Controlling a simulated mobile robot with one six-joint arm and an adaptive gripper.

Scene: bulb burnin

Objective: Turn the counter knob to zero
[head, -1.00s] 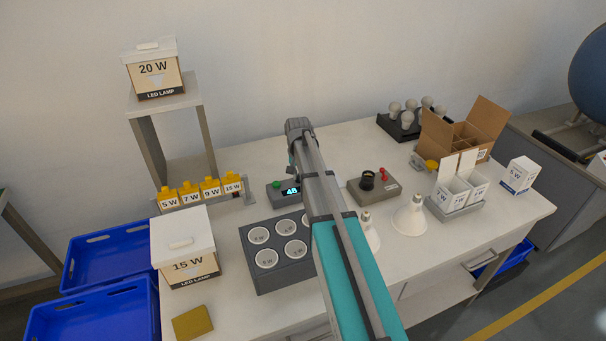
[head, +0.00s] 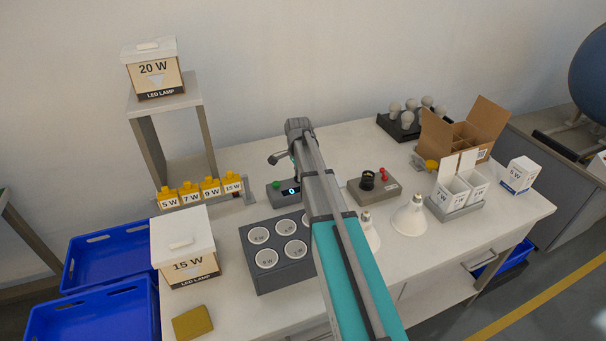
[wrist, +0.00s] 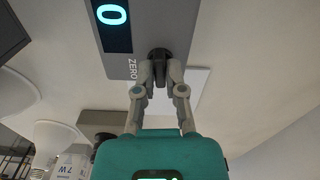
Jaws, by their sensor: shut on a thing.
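The counter (head: 279,196) is a grey box on the table with a green button and a lit display (head: 291,191) that reads 0. In the wrist view the display (wrist: 112,14) also reads 0, with the word ZERO printed beside the knob. The dark round knob (wrist: 159,54) sits on the counter face. My gripper (wrist: 159,72) is shut on the knob, a fingertip on either side. In the head view my arm hides the knob and the fingertips.
A grey socket block (head: 275,275) stands in front of the counter. Two reflector bulbs (head: 409,216) stand near my arm. Yellow wattage tags (head: 200,190) stand at left.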

